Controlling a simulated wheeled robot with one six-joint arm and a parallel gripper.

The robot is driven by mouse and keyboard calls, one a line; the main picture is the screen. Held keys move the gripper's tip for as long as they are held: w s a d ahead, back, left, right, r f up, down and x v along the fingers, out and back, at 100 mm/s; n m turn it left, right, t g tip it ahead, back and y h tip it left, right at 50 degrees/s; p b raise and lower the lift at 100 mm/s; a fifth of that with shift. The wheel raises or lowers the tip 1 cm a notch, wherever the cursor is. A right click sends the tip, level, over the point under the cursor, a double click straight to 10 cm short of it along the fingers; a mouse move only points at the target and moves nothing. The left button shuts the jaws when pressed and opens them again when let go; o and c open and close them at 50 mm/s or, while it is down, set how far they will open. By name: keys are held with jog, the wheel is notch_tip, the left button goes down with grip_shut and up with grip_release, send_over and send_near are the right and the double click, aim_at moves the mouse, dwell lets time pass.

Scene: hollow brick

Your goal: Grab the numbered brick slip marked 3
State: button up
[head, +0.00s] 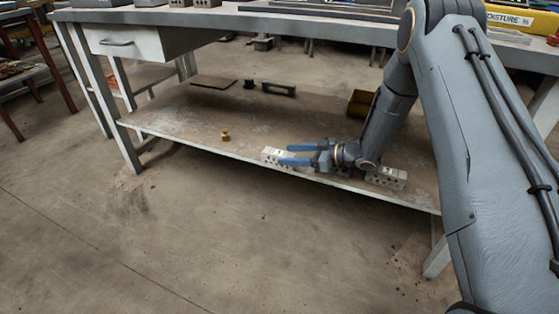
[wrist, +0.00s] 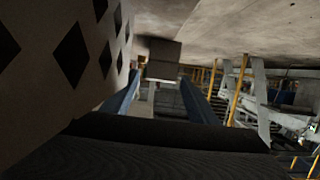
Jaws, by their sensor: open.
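A pale hollow brick (head: 270,156) lies near the front edge of the bench's lower shelf. My gripper (head: 283,156) reaches in low from the right, its blue fingers open at the right end of this brick. In the wrist view, a block (wrist: 163,62) shows ahead, between and beyond the open fingers (wrist: 158,95). A second hollow brick (head: 387,177) stands on the shelf to the right, beside my arm. A brick face with diamond-shaped holes (wrist: 75,60) fills the left of the wrist view, very close. I cannot read a number 3 on any brick.
The bench top (head: 250,20) overhangs the shelf. The shelf left of the first brick is mostly clear.

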aim_at(284, 154)
jog(key=b+x, duration=0.1)
jog(key=x, duration=0.4)
jog(key=shift+f, duration=0.1)
jog(key=shift+c, duration=0.4)
jog(key=c, duration=1.3)
